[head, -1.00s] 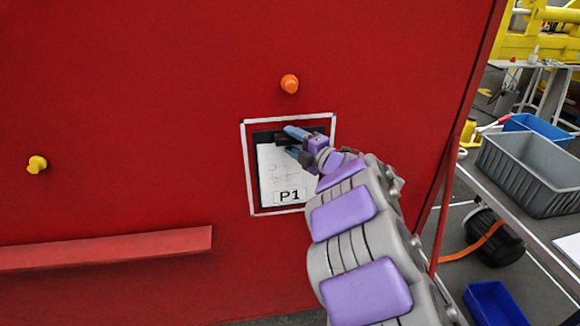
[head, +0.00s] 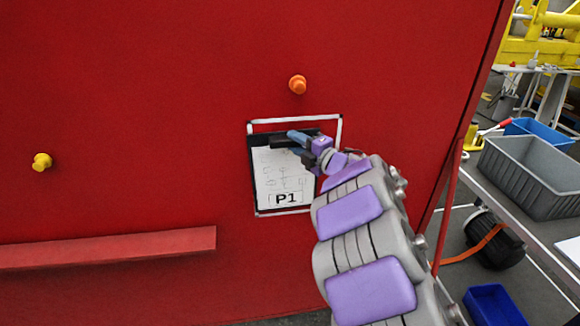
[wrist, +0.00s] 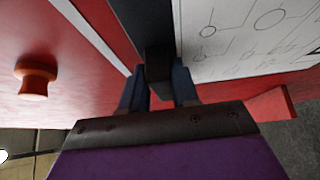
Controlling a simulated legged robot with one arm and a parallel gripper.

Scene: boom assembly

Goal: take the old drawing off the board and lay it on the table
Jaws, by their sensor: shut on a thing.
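The old drawing (head: 284,180), a white sheet marked P1 with a black backing and a dark top edge, is in front of the white-edged frame (head: 295,120) on the red board (head: 130,90). My gripper (head: 293,142) is shut on the dark top edge of the drawing. The backing overlaps the left side of the frame, and a red strip shows above it. In the wrist view the dark edge sits between the fingers (wrist: 160,85), with the white sheet (wrist: 245,40) to the right. Whether the backing still touches the board is not clear.
An orange knob (head: 297,85) sticks out above the frame and a yellow knob (head: 41,162) at the left. A red ledge (head: 110,247) runs below. At right stands a table (head: 540,232) with a grey bin (head: 532,175) and a white sheet (head: 570,250).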

